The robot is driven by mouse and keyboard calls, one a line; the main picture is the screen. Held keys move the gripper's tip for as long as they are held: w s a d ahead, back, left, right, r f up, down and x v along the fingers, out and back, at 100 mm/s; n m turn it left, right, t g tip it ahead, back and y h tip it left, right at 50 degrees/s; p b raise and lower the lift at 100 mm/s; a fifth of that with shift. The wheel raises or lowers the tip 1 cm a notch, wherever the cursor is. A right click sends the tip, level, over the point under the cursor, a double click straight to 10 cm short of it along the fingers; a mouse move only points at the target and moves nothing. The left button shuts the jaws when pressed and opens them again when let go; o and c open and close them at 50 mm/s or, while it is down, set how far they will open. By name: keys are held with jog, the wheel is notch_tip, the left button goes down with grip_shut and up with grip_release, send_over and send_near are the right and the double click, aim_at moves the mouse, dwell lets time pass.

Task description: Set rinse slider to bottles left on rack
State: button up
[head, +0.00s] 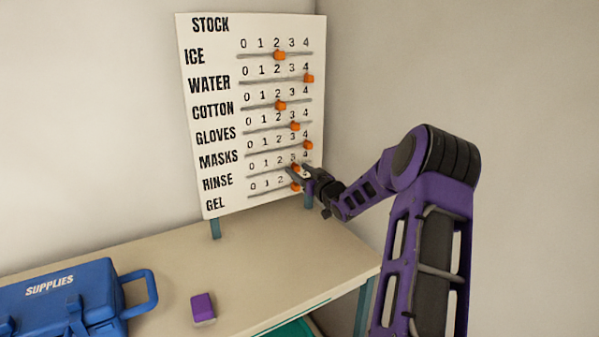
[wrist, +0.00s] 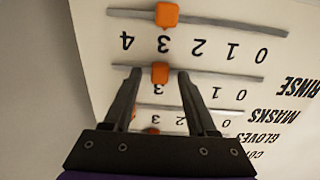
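A white STOCK board (head: 225,60) stands upright at the back of the table and carries several labelled sliders with orange knobs, each on a 0 to 4 scale. The rinse slider's knob (wrist: 160,72) sits by the 3; the arm partly covers this row in the head view. My gripper (wrist: 159,74) is open, with one finger on each side of the rinse knob and a gap seen on both sides. It is also at the board's lower right in the head view (head: 302,172). No bottle rack is seen.
The gel knob (wrist: 167,14) is just below the rinse row on the board, also near 3. The masks knob (head: 308,145) is above, at 4. A blue supplies case (head: 95,275) and a purple block (head: 203,307) are on the table (head: 170,262). A wall is close on the right.

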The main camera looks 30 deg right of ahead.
jog(key=s, duration=1.7)
jog(key=shift+s+d+p, duration=0.25)
jog(key=shift+p, duration=0.2)
